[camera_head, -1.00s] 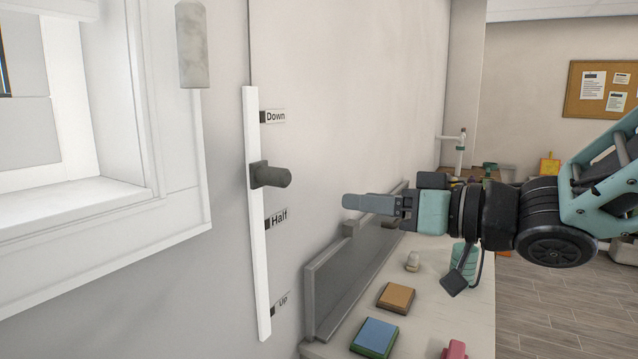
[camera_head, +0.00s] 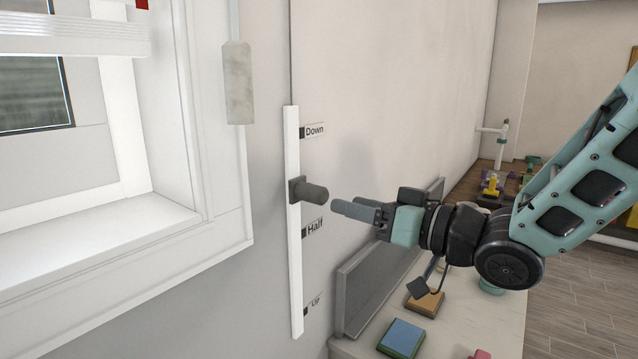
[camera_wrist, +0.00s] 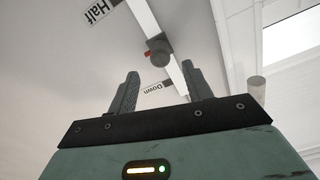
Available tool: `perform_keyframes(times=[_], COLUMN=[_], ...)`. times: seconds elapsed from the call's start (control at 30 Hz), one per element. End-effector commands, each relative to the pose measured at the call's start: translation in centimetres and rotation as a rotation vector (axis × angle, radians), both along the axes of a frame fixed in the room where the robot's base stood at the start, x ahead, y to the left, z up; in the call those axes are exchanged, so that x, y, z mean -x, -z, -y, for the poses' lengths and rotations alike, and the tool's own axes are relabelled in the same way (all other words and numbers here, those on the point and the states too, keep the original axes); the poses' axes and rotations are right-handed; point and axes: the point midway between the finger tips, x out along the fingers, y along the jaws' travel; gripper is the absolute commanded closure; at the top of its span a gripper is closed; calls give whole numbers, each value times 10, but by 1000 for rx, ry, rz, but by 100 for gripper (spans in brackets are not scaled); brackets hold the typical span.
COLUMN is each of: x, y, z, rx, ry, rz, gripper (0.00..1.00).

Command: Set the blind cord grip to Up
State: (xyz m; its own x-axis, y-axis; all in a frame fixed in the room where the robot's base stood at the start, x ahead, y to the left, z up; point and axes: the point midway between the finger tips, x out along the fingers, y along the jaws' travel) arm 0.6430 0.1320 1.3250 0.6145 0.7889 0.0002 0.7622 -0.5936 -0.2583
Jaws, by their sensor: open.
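The blind cord grip (camera_head: 311,192) is a dark grey knob on a white vertical track (camera_head: 294,262) on the wall. It sits between the Down label (camera_head: 314,130) and the Half label (camera_head: 313,228), nearer to Half. The Up label (camera_head: 314,302) is at the track's lower end. My gripper (camera_head: 352,208) is open and empty, just right of the knob and slightly lower in the picture, apart from it. In the wrist view the knob (camera_wrist: 159,52) shows beyond and between my open fingers (camera_wrist: 161,85).
A window with a white frame (camera_head: 222,205) is at the left, with a pale hanging cylinder (camera_head: 238,85) beside the track.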

Motion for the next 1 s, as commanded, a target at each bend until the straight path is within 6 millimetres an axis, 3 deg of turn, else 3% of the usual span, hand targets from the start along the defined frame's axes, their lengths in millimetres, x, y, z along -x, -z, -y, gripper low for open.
perform_keyframes(times=[0.2, 0.4, 0.83, 1.0], x=[-27, -43, -48, -48], y=[-2, -1, 0, 0], z=[-36, -55, -62, -61], rx=[0, 0, 0, 0], ry=[-2, -1, 1, 1], rz=[-2, -1, 0, 0], gripper=[50, 50, 50, 97])
